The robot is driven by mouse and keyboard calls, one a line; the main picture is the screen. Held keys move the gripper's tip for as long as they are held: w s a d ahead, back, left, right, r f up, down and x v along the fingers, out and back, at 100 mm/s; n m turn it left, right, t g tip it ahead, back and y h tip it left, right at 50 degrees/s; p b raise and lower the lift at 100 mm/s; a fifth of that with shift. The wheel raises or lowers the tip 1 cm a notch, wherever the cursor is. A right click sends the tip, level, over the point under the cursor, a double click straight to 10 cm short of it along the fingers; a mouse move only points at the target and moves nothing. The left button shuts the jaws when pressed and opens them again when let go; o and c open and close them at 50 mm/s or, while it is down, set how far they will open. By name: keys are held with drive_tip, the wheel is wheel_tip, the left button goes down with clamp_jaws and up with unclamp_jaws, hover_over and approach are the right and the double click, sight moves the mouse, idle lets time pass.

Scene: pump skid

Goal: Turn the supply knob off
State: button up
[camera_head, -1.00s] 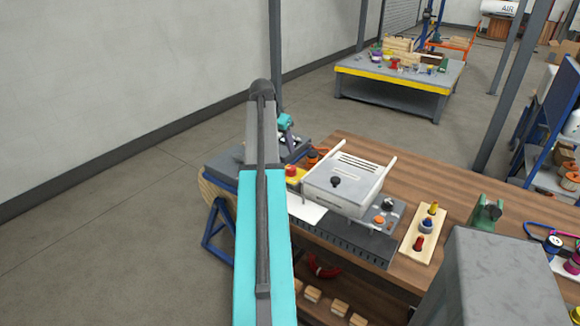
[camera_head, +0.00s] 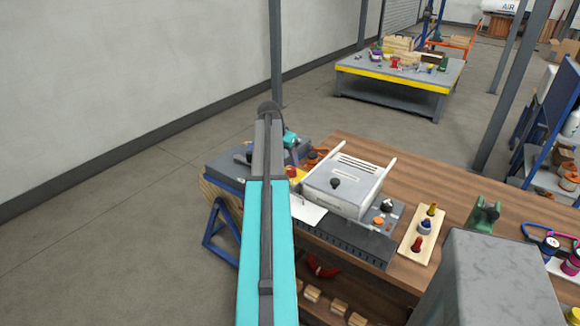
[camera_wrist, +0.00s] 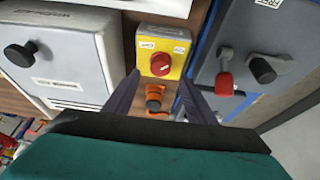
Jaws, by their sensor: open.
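No knob carries a label I can read as supply. Just beyond stands a yellow box (camera_wrist: 173,45) with a red knob (camera_wrist: 161,64). A grey panel (camera_wrist: 235,40) on the right carries a red-handled knob (camera_wrist: 225,84) and a black knob (camera_wrist: 262,70). A white box (camera_wrist: 80,50) on the left has a black knob (camera_wrist: 20,51).
In the head view, the white box (camera_head: 345,188) stands on a wooden bench (camera_head: 410,180). Beside it are a black knob (camera_head: 387,206), an orange knob (camera_head: 377,221) and a board (camera_head: 414,250) with coloured pieces. A green fixture (camera_head: 484,215) stands further right.

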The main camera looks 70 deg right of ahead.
sight(291, 169)
drive_tip(key=shift+p+x, duration=0.7)
drive_tip(key=shift+x, duration=2.45)
drive_tip(key=shift+c, duration=0.5)
drive_tip(key=c, duration=0.9)
drive_tip(key=shift+c, duration=0.2)
